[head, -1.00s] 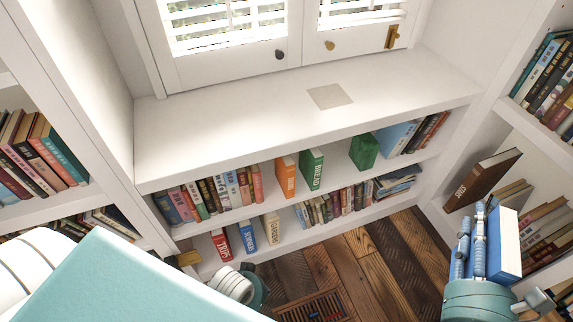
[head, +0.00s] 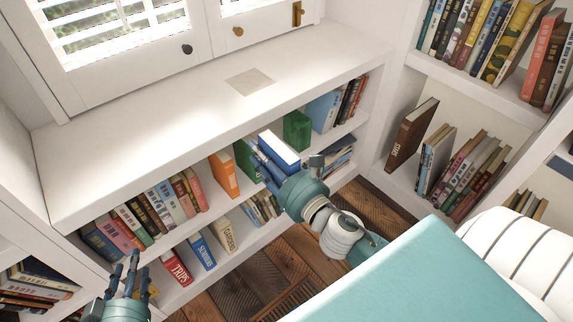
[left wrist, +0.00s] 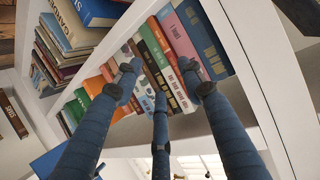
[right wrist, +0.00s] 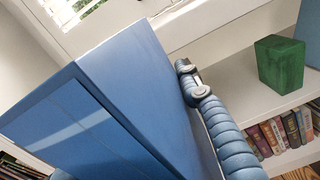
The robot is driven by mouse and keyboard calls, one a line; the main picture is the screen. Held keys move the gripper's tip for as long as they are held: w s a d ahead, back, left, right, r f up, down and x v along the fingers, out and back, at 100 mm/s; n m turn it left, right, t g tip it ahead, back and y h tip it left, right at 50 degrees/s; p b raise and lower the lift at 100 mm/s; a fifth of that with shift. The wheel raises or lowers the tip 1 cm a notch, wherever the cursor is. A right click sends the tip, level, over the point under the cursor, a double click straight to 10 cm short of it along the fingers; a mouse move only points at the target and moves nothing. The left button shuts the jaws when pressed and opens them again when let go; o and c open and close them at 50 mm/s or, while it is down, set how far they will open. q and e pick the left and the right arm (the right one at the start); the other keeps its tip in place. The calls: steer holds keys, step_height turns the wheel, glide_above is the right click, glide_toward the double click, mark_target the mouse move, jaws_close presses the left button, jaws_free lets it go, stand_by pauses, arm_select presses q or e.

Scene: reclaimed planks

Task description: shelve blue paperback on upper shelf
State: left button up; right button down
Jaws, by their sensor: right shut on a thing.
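The blue paperback (head: 279,150), with white page edges, is held in my right gripper (head: 272,168) at the front of the upper shelf (head: 212,212). It is between a green book (head: 246,160) on its left and a green block (head: 297,131) on its right. I cannot tell how far it is inside the shelf. In the right wrist view the blue paperback (right wrist: 130,95) fills the left, with a finger of my right gripper (right wrist: 205,105) along its side. My left gripper (head: 128,275) is empty, its fingers spread, low at the left; they also show in the left wrist view (left wrist: 157,85).
An orange book (head: 224,174) and a row of books stand left of the gap on the upper shelf. Red, blue and cream books (head: 202,250) stand on the lower shelf. A brown book (head: 412,135) leans at the right.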

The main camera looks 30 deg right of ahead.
arm_select(q)
step_height(320, 180, up, 14)
steer(key=w+d+t+h+b, duration=0.2)
steer(key=t+b, duration=0.1)
steer(key=t, duration=0.3)
steer(key=s+r+t+h+b, duration=0.1)
steer(key=s+r+t+b, duration=0.2)
steer(key=r, duration=1.3)
steer(key=s+t, duration=0.3)
steer(key=s, duration=0.1)
steer(key=shift+s+a+h+b, duration=0.15)
steer(key=shift+a+h+b, duration=0.2)
steer(key=shift+h, duration=0.05)
arm_select(e)
steer(key=w+d+f+y, duration=0.1)
steer(key=w+d+f, duration=0.5)
steer(key=d+f, duration=0.5)
steer(key=shift+d+f+n, duration=0.3)
steer(key=shift+d+f, duration=0.05)
steer(key=shift+f, duration=0.6)
